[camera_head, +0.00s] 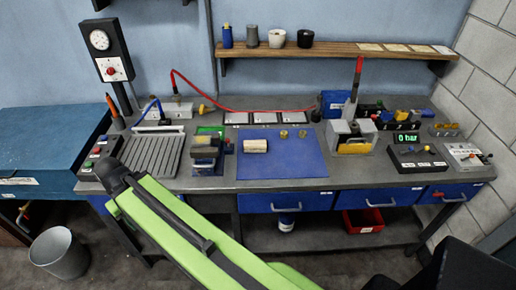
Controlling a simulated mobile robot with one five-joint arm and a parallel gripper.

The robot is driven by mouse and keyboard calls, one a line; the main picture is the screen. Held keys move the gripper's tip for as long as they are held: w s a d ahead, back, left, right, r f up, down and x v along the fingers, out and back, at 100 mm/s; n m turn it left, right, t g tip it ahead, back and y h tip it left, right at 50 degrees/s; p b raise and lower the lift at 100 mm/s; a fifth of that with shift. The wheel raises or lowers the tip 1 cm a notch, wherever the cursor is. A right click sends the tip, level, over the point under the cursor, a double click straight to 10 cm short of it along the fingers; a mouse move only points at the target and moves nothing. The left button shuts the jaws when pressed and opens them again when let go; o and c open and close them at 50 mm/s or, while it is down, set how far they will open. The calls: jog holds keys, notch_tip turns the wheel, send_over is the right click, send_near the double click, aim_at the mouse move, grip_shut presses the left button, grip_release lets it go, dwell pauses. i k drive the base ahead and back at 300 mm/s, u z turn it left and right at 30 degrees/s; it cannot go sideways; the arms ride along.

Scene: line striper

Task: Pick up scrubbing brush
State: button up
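A pale, wood-coloured block (255,146) lies near the back left of the blue mat (290,166) on the workbench. It looks most like the scrubbing brush, but it is small here and I cannot make out bristles. Nothing touches it from above. My green and black arm link crosses the lower left of the view, in front of the bench and apart from the block. I cannot see my gripper's fingers in this view.
Left of the mat stand a small vise-like device (206,153) and a ribbed grey tray (154,155). Two small brass pieces (284,134) lie on the mat's back part. A grey-white fixture with an upright red-handled tool (350,133) stands to the right. The mat's front is clear.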

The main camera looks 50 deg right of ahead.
aim_at(249, 146)
jog(key=z, duration=5.9)
jog(key=i, duration=0.1)
jog(key=u, duration=2.95)
jog(key=k, duration=0.8)
jog(key=u, duration=1.25)
jog(key=i, duration=1)
jog(key=z, duration=0.2)
jog(key=k, duration=0.5)
jog(key=u, duration=0.55)
